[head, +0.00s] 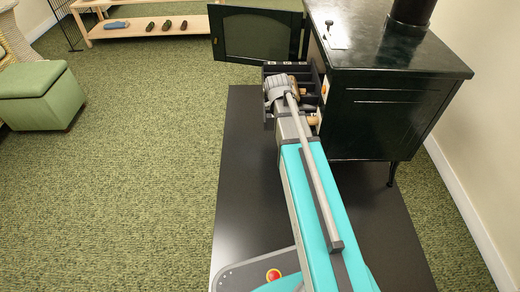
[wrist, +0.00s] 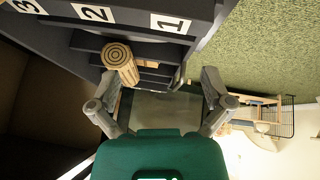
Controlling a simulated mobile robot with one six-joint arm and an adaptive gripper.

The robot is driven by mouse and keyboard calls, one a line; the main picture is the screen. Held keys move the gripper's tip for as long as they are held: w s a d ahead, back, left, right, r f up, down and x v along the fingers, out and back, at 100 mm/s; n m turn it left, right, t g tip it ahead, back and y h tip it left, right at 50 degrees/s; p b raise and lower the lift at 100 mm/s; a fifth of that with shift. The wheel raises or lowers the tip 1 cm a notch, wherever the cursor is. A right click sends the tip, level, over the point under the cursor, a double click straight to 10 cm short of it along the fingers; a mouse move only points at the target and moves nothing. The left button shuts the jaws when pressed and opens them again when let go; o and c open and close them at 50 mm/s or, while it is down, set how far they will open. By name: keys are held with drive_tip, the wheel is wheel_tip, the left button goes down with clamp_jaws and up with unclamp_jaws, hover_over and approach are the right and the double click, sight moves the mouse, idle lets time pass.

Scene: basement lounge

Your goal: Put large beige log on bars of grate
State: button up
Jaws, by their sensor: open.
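A beige log (wrist: 118,60) with a ringed end shows in the wrist view, over the dark bars of the grate (wrist: 85,42) near labels 1 and 2. I cannot tell exactly how it bears on the bars. My gripper (wrist: 160,78) is open, and nothing shows between its fingers. The log is just beyond and left of the fingertips, close to the left one. In the head view my gripper (head: 282,84) is over the grate (head: 305,72) in front of the stove and hides much of it. A small beige piece (head: 314,120) shows beside my arm.
The dark green stove (head: 395,85) stands close on the right, its door (head: 256,33) swung open to the left. A black floor plate (head: 245,185) lies below. A wooden bench (head: 150,28) with several small items and a green ottoman (head: 40,95) stand left. The carpet between is clear.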

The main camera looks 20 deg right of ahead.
drive_tip(key=s+a+f+g+y, duration=0.1)
drive_tip(key=s+a+g, duration=0.2)
drive_tip(key=s+a, duration=0.4)
drive_tip(key=s+a+f+n+g+y, duration=0.1)
drive_tip(key=s+a+f+g, duration=0.1)
drive_tip(key=s+a, duration=0.5)
drive_tip(key=s, duration=0.6)
drive_tip(key=shift+g+y, duration=0.4)
drive_tip(key=shift+r, duration=0.1)
wheel_tip(320, 180, up, 10)
drive_tip(key=p, duration=0.9)
drive_tip(key=shift+a+f, duration=0.2)
drive_tip(key=shift+f, duration=0.05)
